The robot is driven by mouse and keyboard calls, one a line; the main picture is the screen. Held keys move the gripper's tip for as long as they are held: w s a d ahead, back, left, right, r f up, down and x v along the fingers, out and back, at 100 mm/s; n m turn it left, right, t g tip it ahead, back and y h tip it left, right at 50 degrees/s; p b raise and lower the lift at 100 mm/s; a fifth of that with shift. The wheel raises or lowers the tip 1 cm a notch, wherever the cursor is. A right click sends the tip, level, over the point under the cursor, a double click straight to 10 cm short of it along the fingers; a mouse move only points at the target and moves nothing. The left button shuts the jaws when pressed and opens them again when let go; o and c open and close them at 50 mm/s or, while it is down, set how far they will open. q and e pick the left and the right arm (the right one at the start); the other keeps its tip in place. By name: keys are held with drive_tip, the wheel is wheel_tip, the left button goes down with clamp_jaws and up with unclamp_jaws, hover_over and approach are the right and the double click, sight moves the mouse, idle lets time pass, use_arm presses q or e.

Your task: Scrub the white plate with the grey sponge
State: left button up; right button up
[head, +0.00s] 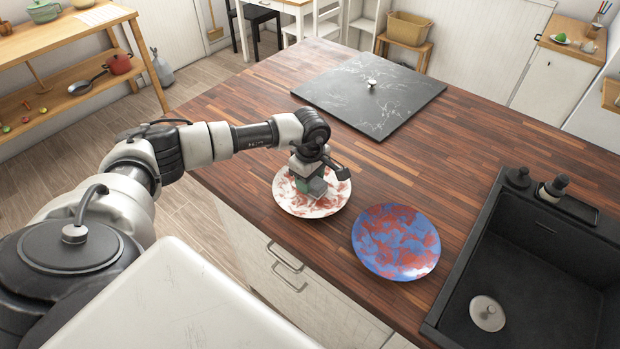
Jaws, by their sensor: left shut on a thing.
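The white plate (288,203) lies on the wooden counter in the head view, with red-brown smears over it. My left gripper (309,172) points down over the middle of this plate. It is shut on the grey sponge (317,188), which shows partly below the fingers and looks to be at the plate's surface; I cannot tell for sure if it touches. The gripper and sponge hide the plate's centre. My right gripper is not in view.
A blue plate (396,242) with red smears lies right of the white plate. A black sink (530,290) is at the right. A dark marbled slab (345,93) with a small knob lies at the back. The counter (455,150) is bare between slab and sink.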

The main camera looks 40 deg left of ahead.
sight(324, 180)
use_arm(q)
drive_tip(key=shift+d, duration=0.1)
drive_tip(key=shift+w+d+f+b, duration=0.15)
drive_tip(key=shift+w+d+b, duration=0.45)
drive_tip(key=shift+d, duration=0.25)
drive_tip(key=shift+w+d, duration=0.25)
drive_tip(key=shift+d, duration=0.35)
drive_tip(key=shift+s+a, duration=0.65)
drive_tip(key=shift+s, duration=0.05)
drive_tip(key=shift+s+a+r+p, duration=0.2)
drive_tip(key=shift+s+a+p, duration=0.2)
drive_tip(key=shift+s+a, duration=1.35)
drive_tip(key=shift+w, duration=0.15)
